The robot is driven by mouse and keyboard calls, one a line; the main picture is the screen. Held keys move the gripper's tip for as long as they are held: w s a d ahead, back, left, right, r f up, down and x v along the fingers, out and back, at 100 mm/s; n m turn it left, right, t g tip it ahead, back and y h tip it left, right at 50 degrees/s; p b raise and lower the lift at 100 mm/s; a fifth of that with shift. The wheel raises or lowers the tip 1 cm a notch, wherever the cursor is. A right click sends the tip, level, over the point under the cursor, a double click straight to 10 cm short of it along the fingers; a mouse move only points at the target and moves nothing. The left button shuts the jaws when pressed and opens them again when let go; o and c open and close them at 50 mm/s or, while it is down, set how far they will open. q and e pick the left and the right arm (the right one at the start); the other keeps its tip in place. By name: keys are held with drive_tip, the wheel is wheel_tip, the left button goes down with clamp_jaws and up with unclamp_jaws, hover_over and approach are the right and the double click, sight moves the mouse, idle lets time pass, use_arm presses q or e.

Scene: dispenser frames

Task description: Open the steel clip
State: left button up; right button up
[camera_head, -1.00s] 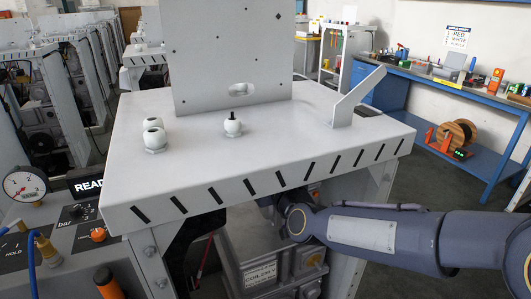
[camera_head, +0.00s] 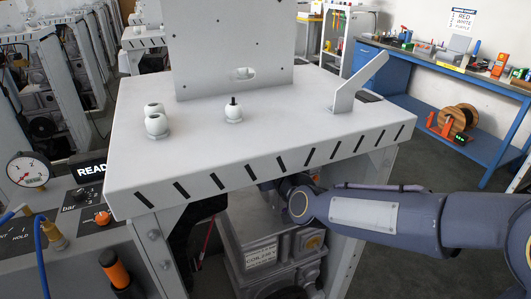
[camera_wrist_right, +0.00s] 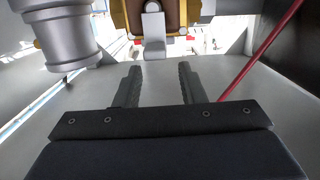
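In the right wrist view, my right gripper (camera_wrist_right: 158,82) has its two dark fingers apart with nothing between them. Just ahead of the fingertips is a pale grey metal tab (camera_wrist_right: 153,32), which looks like the steel clip, in front of a brown part with gold-coloured edges (camera_wrist_right: 180,15). The tab appears apart from the fingers; I cannot tell whether the clip is open or shut. In the head view my right arm comes in from the right and reaches under the white table (camera_head: 240,165), which hides the gripper and the clip. My left gripper is in no view.
In the right wrist view, a grey cylinder (camera_wrist_right: 68,35) stands close at the left and a red rod (camera_wrist_right: 262,48) slants at the right. In the head view, a grey labelled box (camera_head: 262,255) sits below the table. A gauge (camera_head: 28,170) is at the left.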

drive_tip(key=v, duration=0.7)
drive_tip(key=shift+s, duration=0.15)
